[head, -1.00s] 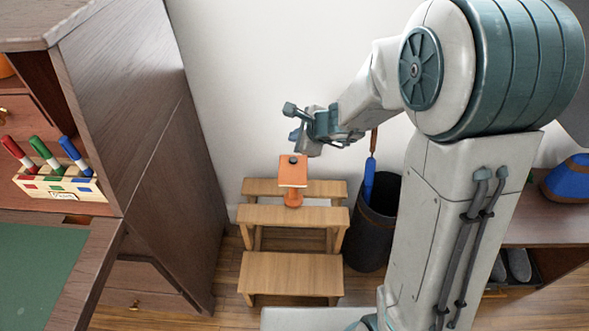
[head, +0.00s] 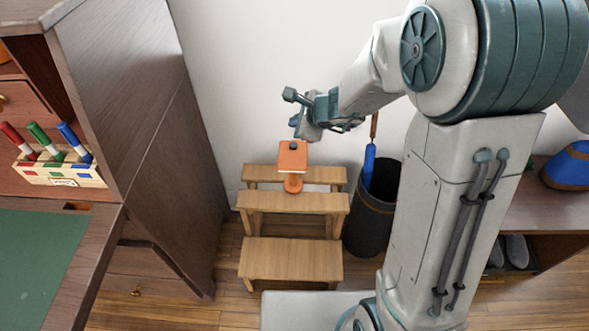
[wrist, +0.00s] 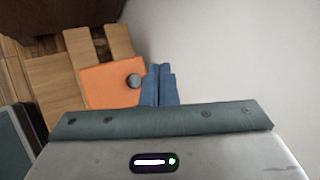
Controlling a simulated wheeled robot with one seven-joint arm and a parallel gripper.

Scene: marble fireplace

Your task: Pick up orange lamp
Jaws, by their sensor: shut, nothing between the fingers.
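The orange lamp (head: 292,160) stands upright on the wooden step stool (head: 290,262). It has a square orange shade with a dark round knob on top and a round orange base. My gripper (head: 300,134) is just above the lamp and a little behind it in the head view. In the wrist view the lamp's shade (wrist: 108,84) lies just left of my fingertips (wrist: 160,72). The fingers are together with nothing between them. The lower part of the lamp is hidden in the wrist view.
A dark bin (head: 372,220) with a blue-handled item stands right of the stool. A tall wooden cabinet (head: 150,130) is close on the left. A white wall (head: 240,70) is behind. A low shelf (head: 540,205) with a blue object is at the right.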

